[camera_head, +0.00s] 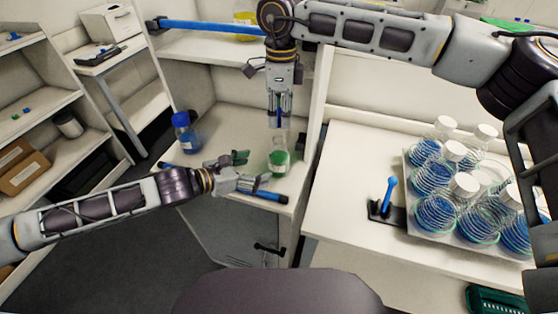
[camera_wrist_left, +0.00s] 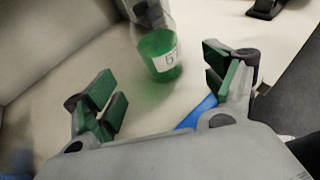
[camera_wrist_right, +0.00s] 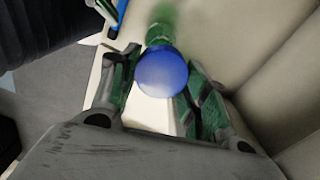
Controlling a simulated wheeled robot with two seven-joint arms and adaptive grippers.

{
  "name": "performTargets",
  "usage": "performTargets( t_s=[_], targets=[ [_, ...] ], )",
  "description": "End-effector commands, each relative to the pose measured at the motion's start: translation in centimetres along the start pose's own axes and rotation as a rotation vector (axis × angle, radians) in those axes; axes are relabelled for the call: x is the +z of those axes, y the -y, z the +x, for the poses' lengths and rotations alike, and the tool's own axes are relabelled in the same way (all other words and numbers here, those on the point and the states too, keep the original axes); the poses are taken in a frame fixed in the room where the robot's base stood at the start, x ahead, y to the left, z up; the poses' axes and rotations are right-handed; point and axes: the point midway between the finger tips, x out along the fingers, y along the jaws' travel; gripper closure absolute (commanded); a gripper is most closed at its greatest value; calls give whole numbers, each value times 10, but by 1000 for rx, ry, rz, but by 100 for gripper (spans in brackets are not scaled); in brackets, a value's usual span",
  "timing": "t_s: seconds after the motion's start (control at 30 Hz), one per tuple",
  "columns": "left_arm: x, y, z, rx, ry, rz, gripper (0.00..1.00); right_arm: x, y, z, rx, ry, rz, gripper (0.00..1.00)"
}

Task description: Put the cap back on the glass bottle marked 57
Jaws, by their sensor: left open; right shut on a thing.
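The glass bottle (camera_head: 279,160) with green liquid stands on the bench. Its label in the left wrist view (camera_wrist_left: 165,61) shows a 5; the second digit is unclear. My left gripper (camera_head: 252,170) is open beside the bottle, its fingers apart and not touching it. My right gripper (camera_head: 280,118) points down above the bottle. In the right wrist view it is shut on a round blue cap (camera_wrist_right: 163,71), with the green bottle (camera_wrist_right: 160,28) beyond it. Whether the cap touches the bottle's neck cannot be told.
A blue-capped bottle (camera_head: 184,133) stands at the back left of this bench. A blue and black tool (camera_head: 268,196) lies at the front edge. On the right bench are a rack (camera_head: 412,228) of several white-capped flasks and a blue-handled tool (camera_head: 388,195) on a black base.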

Motion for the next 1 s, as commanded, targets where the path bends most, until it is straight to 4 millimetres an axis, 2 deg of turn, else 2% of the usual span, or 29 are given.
performTargets(
  t_s=[1.0],
  targets=[
    [0,1,73,-1,0,-1,16,0,0,0,0,0,0,66]
  ],
)
